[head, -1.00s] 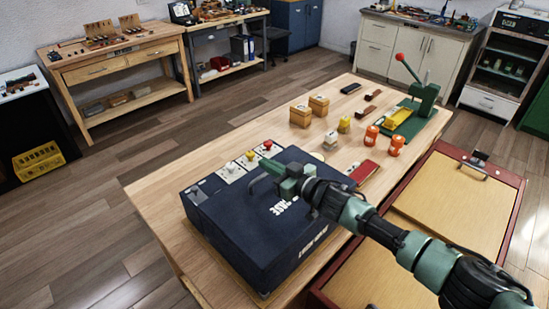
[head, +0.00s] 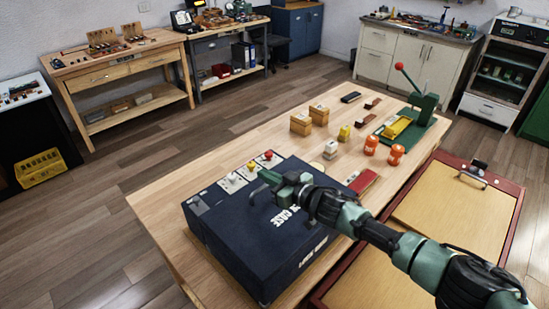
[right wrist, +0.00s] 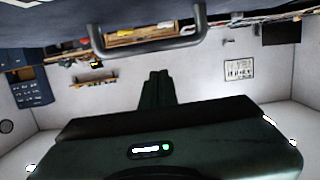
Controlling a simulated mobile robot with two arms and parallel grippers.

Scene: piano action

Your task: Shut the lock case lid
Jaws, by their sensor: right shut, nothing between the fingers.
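The dark navy lock case (head: 240,235) sits on the near end of the wooden table in the head view, with white lettering on its lid. The lid lies flat or nearly flat over the case; I cannot tell whether a small gap remains at its seam. A grey handle (head: 257,191) stands up from the lid, and it also shows in the right wrist view (right wrist: 150,44). My right gripper (head: 270,180) is shut and empty, low over the lid beside the handle. I cannot tell whether it touches. My arm covers part of the lid. My left gripper is out of view.
White cards with coloured knobs (head: 250,167) lie just behind the case. Orange pieces (head: 371,145), wooden blocks (head: 301,124) and a green lever press (head: 425,105) stand farther along the table. A red-framed tray (head: 450,200) adjoins the table's right side.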

